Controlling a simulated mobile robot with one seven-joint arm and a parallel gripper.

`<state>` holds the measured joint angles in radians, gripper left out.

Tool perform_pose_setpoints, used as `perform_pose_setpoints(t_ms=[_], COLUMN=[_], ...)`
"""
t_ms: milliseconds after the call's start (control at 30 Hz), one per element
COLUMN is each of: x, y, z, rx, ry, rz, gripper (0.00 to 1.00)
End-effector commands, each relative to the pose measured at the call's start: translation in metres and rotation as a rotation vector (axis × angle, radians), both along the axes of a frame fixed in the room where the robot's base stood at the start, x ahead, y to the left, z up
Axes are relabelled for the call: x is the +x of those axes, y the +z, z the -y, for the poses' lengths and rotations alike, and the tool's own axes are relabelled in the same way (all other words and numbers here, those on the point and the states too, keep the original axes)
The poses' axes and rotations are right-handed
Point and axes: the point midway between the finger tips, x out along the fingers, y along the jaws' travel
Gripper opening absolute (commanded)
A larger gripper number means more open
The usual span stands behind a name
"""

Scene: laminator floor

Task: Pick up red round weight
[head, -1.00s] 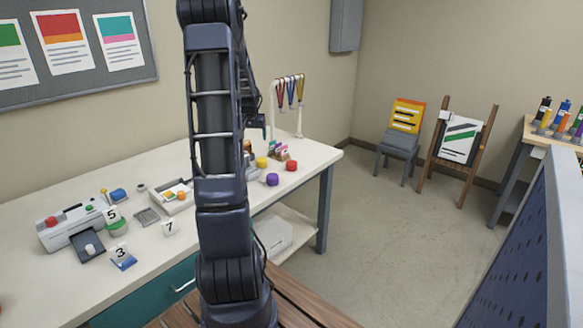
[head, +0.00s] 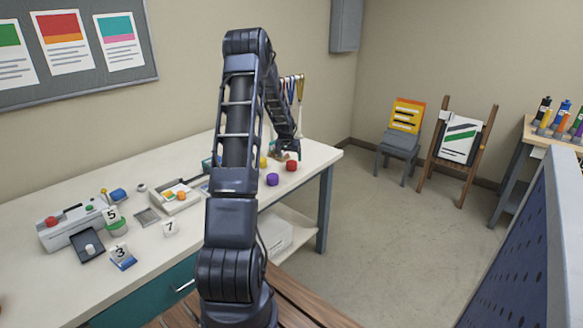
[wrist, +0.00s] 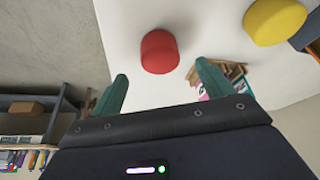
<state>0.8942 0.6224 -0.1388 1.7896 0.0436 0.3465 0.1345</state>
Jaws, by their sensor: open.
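The red round weight (head: 292,166) stands on the white table near its right end in the head view. In the wrist view the red weight (wrist: 159,52) shows beyond the fingertips, roughly between their lines. My gripper (wrist: 160,80) is open and empty, with two green fingers apart. In the head view my gripper (head: 288,155) hangs over the table's right end, just above and near the red weight. I cannot tell the exact height gap.
A purple weight (head: 272,179) stands left of the red one. A yellow weight (wrist: 275,20) and a small wooden holder (wrist: 222,77) are close by. A rack with hanging medals (head: 299,95) stands behind. The table's edge (head: 325,166) is near on the right.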

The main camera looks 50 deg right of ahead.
Motion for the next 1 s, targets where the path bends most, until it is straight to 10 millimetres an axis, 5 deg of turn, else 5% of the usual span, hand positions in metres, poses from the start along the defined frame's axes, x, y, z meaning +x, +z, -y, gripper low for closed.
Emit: perform_pose_setpoints(t_ms=[633, 900, 1000], x=[0.010, 0.011, 0.011], y=[-0.057, -0.060, -0.060], z=[0.023, 0.025, 0.025], rx=[0.001, 0.000, 0.000], ry=[0.001, 0.000, 0.000], rz=[-0.001, 0.000, 0.000], gripper=[0.79, 0.79, 0.64])
